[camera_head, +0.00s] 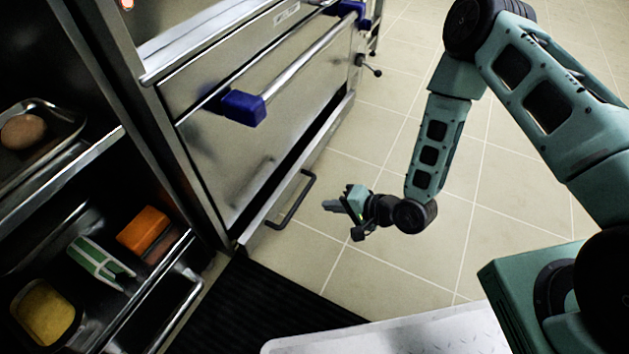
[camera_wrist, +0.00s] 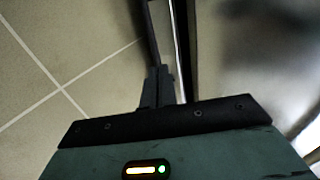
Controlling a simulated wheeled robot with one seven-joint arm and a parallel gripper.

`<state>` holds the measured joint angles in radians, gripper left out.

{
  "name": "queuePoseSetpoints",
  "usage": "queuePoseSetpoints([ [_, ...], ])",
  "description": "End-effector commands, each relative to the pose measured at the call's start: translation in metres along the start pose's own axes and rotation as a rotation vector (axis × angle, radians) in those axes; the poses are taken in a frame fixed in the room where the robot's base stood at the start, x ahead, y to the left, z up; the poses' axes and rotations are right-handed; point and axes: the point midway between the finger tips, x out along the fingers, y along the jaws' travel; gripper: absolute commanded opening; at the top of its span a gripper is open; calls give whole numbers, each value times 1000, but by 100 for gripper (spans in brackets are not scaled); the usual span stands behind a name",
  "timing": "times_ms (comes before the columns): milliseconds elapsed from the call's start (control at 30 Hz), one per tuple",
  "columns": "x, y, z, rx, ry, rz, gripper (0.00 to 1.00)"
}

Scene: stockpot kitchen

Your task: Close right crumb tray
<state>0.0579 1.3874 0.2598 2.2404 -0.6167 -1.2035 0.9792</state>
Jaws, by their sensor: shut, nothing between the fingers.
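The right crumb tray (camera_head: 262,217) is a low metal drawer front at the foot of the steel oven, with a black bar handle (camera_head: 297,203). A dark gap runs between the tray and the oven door above it. My gripper (camera_head: 328,205) is shut and empty, to the right of the handle and pointing toward it, apparently a little apart from it. In the wrist view my gripper fingers (camera_wrist: 161,80) are together, close to a dark bar (camera_wrist: 150,32) that looks like the handle. A bright metal edge (camera_wrist: 180,50) runs beside it. Whether they touch is unclear.
The oven door (camera_head: 240,130) has a long bar with blue end pieces (camera_head: 244,108). At left, an open shelf holds trays, an orange block (camera_head: 143,230), a green-white box (camera_head: 100,262) and a yellow-filled container (camera_head: 44,312). A black mat (camera_head: 250,305) lies in front. Tiled floor (camera_head: 400,275) is free.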

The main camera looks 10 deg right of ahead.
Motion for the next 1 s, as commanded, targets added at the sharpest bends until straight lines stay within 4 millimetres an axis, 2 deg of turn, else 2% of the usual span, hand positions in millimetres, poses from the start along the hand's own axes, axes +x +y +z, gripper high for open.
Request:
queuePoseSetpoints([
  [67,1,-1,9,11,-17,-13,0],
  [233,19,0,10,11,-17,-18,0],
  [600,95,2,10,8,-16,-18,0],
  [700,110,-5,10,8,-15,-19,0],
  [1000,132,-22,10,11,-14,-16,0],
])
